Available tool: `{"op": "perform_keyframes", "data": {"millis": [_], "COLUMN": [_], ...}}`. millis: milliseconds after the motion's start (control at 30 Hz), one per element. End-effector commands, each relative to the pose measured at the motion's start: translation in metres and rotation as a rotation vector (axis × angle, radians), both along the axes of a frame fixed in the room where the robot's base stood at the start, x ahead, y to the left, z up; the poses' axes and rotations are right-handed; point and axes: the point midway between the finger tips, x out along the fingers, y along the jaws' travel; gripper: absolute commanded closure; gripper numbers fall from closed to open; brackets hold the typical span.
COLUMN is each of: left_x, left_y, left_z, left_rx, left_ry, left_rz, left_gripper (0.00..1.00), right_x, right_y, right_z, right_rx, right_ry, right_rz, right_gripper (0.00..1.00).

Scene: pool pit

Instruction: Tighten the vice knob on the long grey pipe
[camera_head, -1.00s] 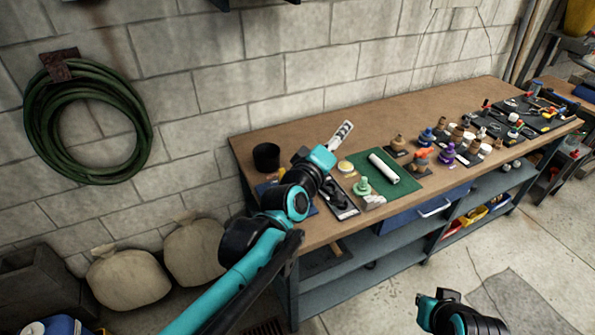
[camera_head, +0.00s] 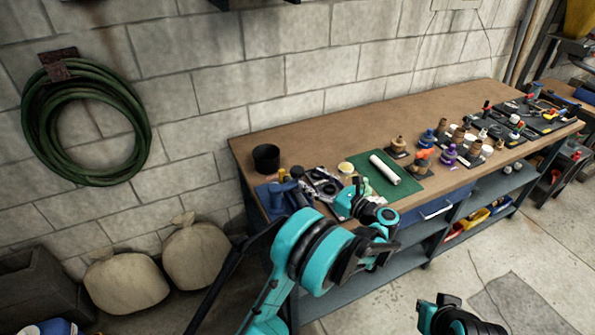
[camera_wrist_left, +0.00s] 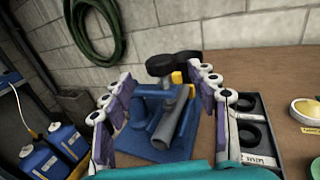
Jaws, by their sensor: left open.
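A blue vice (camera_wrist_left: 146,108) stands on a blue base at the bench's left end; it also shows in the head view (camera_head: 281,196). A grey pipe (camera_wrist_left: 172,122) leans at a slant in it, with a yellow part (camera_wrist_left: 177,78) near its upper end. My left gripper (camera_wrist_left: 163,80) is open. Its purple and white fingers appear on either side of the vice and pipe in the wrist view; contact is unclear. In the head view its fingers (camera_head: 318,181) are small and partly hidden.
A black cup (camera_head: 266,157) stands behind the vice. A black tray (camera_wrist_left: 252,128) lies right of it. A green mat (camera_head: 402,189) with a white roll (camera_head: 385,169) and several fittings are farther right. The bench's back middle is clear.

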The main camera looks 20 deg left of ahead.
Motion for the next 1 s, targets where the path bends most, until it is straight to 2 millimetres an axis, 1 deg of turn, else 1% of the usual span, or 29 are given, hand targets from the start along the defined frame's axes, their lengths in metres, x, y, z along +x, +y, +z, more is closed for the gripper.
{"op": "perform_keyframes", "data": {"millis": [200,400,533,767,800,867,900,967,1000], "left_x": [0.016,0.029,0.033,0.034,0.034,0.034,0.034,0.034,0.034], "left_y": [0.033,0.056,0.063,0.064,0.064,0.064,0.064,0.064,0.064], "left_z": [-0.001,0.000,0.001,0.002,0.002,0.002,0.002,0.002,0.002], "left_rx": [0.002,0.003,0.003,0.003,0.003,0.003,0.004,0.004,0.004], "left_ry": [0.001,0.002,0.002,0.002,0.002,0.002,0.001,0.001,0.001], "left_rz": [0.002,0.000,-0.001,-0.002,-0.002,-0.002,-0.002,-0.002,-0.002], "left_gripper": [0.41,0.41,0.41,0.41,0.44,0.60,0.70,0.86,0.92], "right_x": [0.000,0.000,0.000,0.000,0.000,0.000,0.000,0.000,0.000], "right_y": [0.000,0.000,0.000,0.000,0.000,0.000,0.000,0.000,0.000], "right_z": [-0.010,-0.016,-0.017,-0.016,-0.016,-0.016,-0.016,-0.016,-0.016], "right_rx": [0.000,0.000,0.000,0.000,0.000,0.000,0.000,0.000,0.000], "right_ry": [0.000,0.000,0.000,0.000,0.000,0.000,0.000,0.000,0.000], "right_rz": [0.000,0.000,0.000,0.000,0.000,0.000,0.000,0.000,0.000], "right_gripper": [1.00,1.00,1.00,1.00,1.00,1.00,1.00,1.00,1.00]}}
